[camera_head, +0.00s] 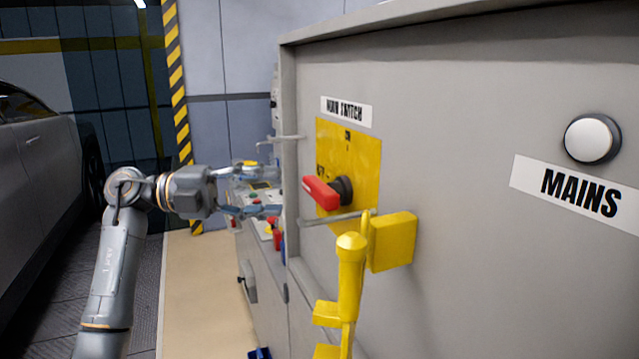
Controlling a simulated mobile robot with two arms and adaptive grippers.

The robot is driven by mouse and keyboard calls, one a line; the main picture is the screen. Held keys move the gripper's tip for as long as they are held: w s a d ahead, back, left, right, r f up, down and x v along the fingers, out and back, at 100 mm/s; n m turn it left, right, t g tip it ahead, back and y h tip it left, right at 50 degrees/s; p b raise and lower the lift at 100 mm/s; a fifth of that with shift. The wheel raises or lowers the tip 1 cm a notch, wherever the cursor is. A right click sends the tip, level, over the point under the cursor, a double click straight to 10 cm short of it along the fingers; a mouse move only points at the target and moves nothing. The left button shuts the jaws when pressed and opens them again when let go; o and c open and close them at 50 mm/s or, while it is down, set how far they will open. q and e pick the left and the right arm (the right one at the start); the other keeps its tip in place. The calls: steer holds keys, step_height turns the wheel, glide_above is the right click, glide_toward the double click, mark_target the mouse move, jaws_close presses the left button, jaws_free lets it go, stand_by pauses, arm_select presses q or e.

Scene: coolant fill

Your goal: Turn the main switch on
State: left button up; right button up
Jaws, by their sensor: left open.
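The main switch is a red rotary handle (322,193) on a black hub, mounted on a yellow plate (362,158) on the grey cabinet front. A label reading "MAIN SWITCH" (346,111) sits above the plate. The handle lies roughly level, its red end toward the left. The plate's markings are partly hidden or too small to read fully. My left gripper (275,190) is open and empty, its fingers pointing right toward the switch. It is left of the red handle and apart from it. My right gripper is not in view.
A yellow bracket with a hanging yellow part (350,280) juts out below and right of the switch. Thin metal rods (335,218) stick out near the plate. A round white MAINS lamp (591,138) is at right. A car (40,190) stands at far left.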

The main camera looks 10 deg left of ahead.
mark_target(312, 192)
arm_select(q)
steer(key=d, duration=0.2)
steer(key=w+d+p, duration=0.1)
steer(key=d, duration=0.2)
steer(key=d+p, duration=0.1)
steer(key=d, duration=0.1)
steer(key=shift+w+d, duration=0.3)
steer(key=shift+w, duration=0.1)
steer(key=shift+d, duration=0.3)
steer(key=shift+w+d, duration=0.1)
steer(key=shift+d, duration=0.05)
steer(key=shift+f, duration=0.1)
jaws_close()
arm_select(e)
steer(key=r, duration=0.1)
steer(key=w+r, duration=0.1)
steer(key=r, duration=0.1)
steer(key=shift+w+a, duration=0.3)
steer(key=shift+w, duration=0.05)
